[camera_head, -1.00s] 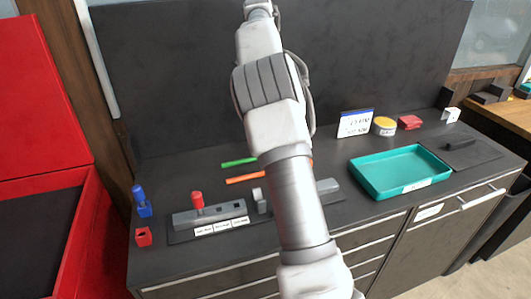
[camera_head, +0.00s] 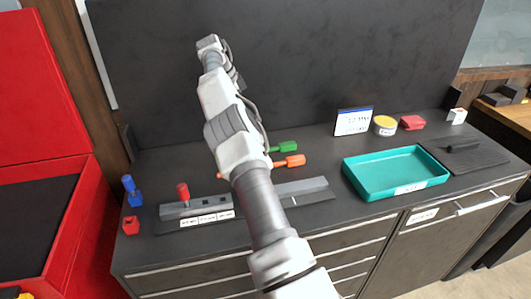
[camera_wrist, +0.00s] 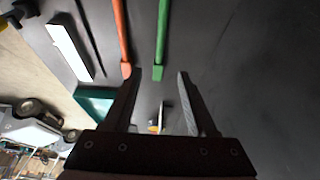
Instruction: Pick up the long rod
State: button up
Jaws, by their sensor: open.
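Two thin rods lie side by side on the dark worktop. One is orange (camera_head: 290,161) and one is green (camera_head: 285,147), each with a thicker end at the right; my arm hides part of both. I cannot tell for sure which is longer. In the wrist view the orange rod (camera_wrist: 121,35) and the green rod (camera_wrist: 162,35) run out of the top edge. My gripper (camera_wrist: 160,72) is open and empty. The green rod's near end appears between its fingertips, the orange one's by the left fingertip; the rods look apart from the fingers.
A grey block with a red peg (camera_head: 183,192) and a long grey bar (camera_head: 300,187) lie in front of the rods. A teal tray (camera_head: 395,189) is at right, a white sign (camera_head: 353,121) behind it. A blue part (camera_head: 131,190) stands at left. The dark back panel (camera_head: 300,60) rises behind.

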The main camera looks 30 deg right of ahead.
jog(key=b+x, duration=0.2)
jog(key=x, duration=0.7)
jog(key=shift+d+f, duration=0.1)
jog(key=shift+f, duration=0.25)
jog(key=shift+x, duration=3)
jog(key=shift+d+f, duration=0.1)
grip_shut()
